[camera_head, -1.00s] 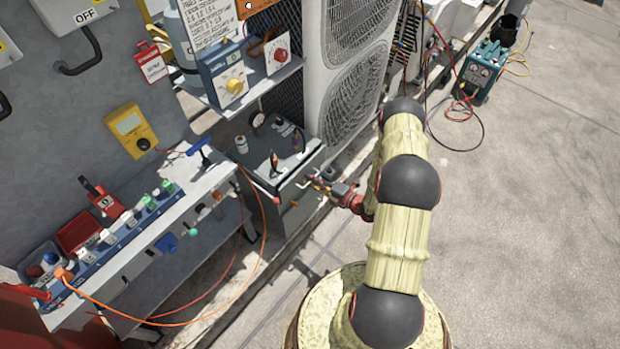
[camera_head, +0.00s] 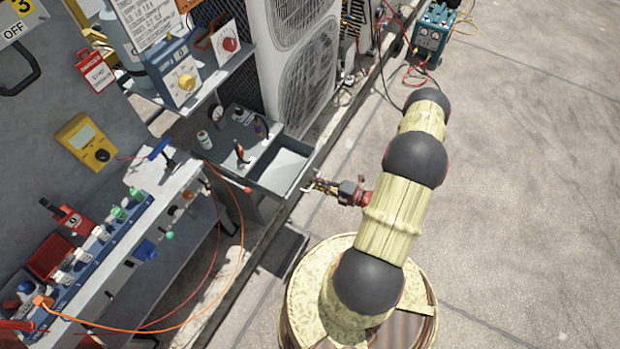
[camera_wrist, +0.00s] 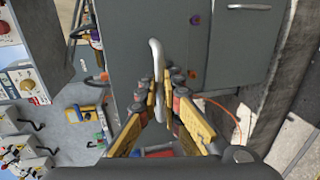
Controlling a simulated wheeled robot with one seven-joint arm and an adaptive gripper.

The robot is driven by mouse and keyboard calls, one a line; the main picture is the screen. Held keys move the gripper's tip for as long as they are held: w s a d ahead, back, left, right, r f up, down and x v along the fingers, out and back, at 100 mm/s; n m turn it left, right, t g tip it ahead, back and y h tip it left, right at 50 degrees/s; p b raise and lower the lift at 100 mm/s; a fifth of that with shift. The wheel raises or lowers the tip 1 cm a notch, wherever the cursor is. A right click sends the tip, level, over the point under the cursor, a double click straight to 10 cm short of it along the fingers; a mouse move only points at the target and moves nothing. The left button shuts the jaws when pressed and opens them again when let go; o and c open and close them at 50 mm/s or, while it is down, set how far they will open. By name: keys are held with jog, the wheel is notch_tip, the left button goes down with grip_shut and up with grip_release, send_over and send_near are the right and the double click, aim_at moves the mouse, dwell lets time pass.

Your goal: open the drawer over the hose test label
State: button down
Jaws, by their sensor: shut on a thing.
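The grey drawer (camera_head: 283,168) stands pulled out of the small grey cabinet in the head view, and its pale, empty-looking inside shows. In the wrist view its grey front (camera_wrist: 125,65) fills the middle, with a pale bar handle (camera_wrist: 156,60) on it. My gripper (camera_head: 316,186) is at the drawer's front, shut on the handle. In the wrist view the yellow-sided fingers (camera_wrist: 163,95) lie on both sides of the bar. I cannot make out a hose test label.
Another grey front with a handle (camera_wrist: 248,7) is beside the drawer in the wrist view. Bottles and small tools stand on the cabinet top (camera_head: 225,135). An orange hose (camera_head: 243,235) loops by the bench at left. Open concrete (camera_head: 520,180) lies to the right.

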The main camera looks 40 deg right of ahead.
jog(key=c, duration=2.3)
grip_release()
jog(key=shift+s, duration=0.15)
jog(key=v, duration=1.1)
jog(key=shift+s+d+r, duration=0.1)
jog(key=shift+s+d, duration=0.1)
jog(key=shift+s, duration=0.15)
